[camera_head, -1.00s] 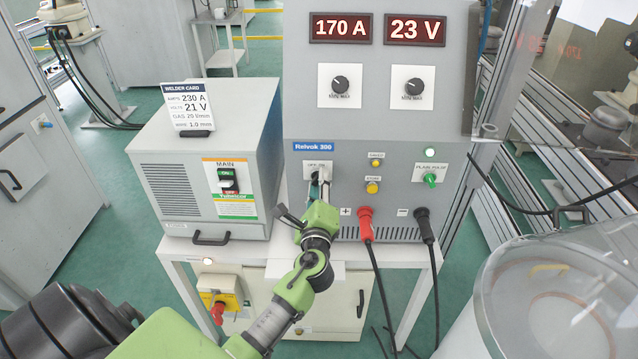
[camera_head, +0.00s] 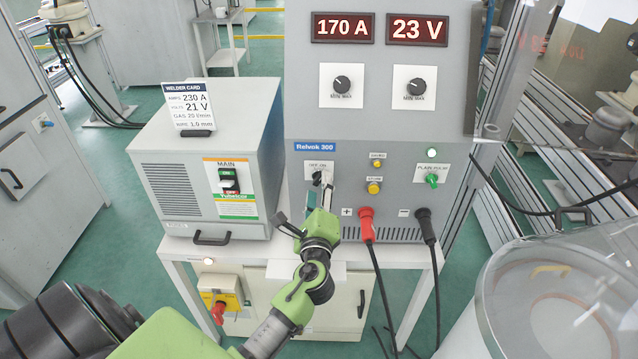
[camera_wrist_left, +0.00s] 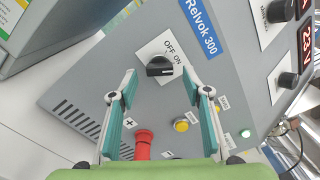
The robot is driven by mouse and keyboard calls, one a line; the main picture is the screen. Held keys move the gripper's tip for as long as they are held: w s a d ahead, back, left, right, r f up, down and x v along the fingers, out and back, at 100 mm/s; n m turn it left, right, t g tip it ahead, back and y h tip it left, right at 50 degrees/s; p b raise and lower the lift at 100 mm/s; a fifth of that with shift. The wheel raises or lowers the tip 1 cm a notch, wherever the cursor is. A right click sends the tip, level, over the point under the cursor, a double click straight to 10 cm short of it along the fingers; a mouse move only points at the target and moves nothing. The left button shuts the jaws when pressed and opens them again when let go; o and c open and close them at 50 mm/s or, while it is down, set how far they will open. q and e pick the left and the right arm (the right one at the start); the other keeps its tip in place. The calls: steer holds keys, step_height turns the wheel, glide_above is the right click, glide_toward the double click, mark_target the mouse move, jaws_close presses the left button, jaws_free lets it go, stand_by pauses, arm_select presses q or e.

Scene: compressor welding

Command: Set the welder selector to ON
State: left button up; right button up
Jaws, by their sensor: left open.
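The welder selector (camera_head: 317,178) is a small black knob on a white plate marked OFF and ON, on the grey front panel below the blue Relvok 300 label. It shows more clearly in the left wrist view (camera_wrist_left: 159,66), where I cannot tell for sure which mark it points to. My left gripper (camera_head: 327,188) is in front of the panel, just below and right of the knob in the head view. In the left wrist view its two teal-padded fingers (camera_wrist_left: 158,78) are spread and empty, with the knob beyond their tips. My right gripper is not in view.
Red (camera_head: 366,224) and black (camera_head: 425,226) cable plugs stick out low on the panel, right of my gripper. Yellow buttons (camera_head: 374,188) and a green switch (camera_head: 432,180) sit to the right. A grey box (camera_head: 187,190) with a MAIN switch stands left.

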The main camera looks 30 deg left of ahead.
arm_select(q)
steer(key=v, duration=0.9)
steer(key=shift+s, duration=0.2)
